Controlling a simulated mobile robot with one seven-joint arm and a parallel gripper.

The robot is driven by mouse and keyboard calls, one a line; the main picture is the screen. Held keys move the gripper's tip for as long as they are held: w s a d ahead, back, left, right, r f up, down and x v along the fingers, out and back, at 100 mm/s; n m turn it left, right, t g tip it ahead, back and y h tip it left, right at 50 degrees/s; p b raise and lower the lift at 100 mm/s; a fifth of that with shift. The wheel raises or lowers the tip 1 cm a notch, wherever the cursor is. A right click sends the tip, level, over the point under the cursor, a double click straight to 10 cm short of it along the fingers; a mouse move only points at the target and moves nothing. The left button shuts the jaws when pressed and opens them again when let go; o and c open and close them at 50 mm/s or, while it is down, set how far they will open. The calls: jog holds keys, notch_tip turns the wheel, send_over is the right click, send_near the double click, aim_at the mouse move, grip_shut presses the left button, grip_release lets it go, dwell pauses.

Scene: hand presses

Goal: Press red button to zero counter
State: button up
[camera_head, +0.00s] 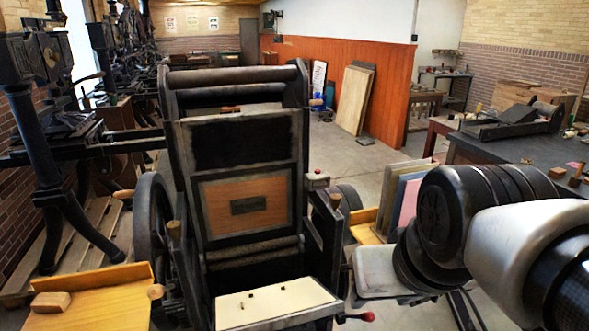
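A small grey box (317,181) sits on the right side of the black hand press (190,210), with a tiny reddish spot on its top. It looks like the counter with its red button (318,172), but it is too small to read. My arm comes in from the right. Its light grey end, apparently my gripper (352,283), is low and to the right of the press, below the box and apart from it. The fingers do not show clearly, and I see nothing held.
A red-tipped handle (368,317) sticks out at the press's lower right. Boards (398,195) stand beside my arm. A wooden tray (98,300) holds a block at lower left. More presses line the left wall. A dark worktable (530,150) stands right; floor beyond is open.

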jog(key=shift+a, duration=0.25)
